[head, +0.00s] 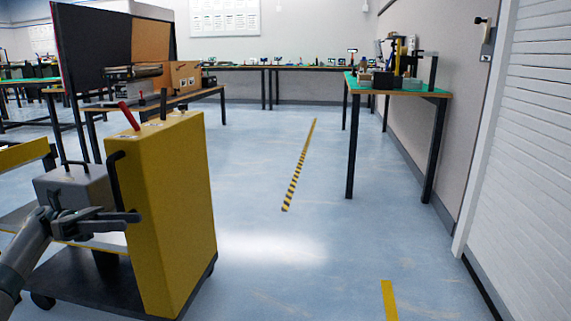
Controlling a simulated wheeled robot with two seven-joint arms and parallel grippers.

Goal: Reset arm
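My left gripper (128,218) is at the lower left, at the end of my grey arm that comes in from the left edge. Its dark fingers point right and overlap the yellow panel of a cart in the picture. I see them nearly edge-on, so I cannot tell the gap between them, and I see no object in them. My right gripper is out of view.
A green-topped table (400,88) stands at the right near the wall. Workbenches line the back. The blue floor (300,250) in the middle is clear, with striped tape (297,172).

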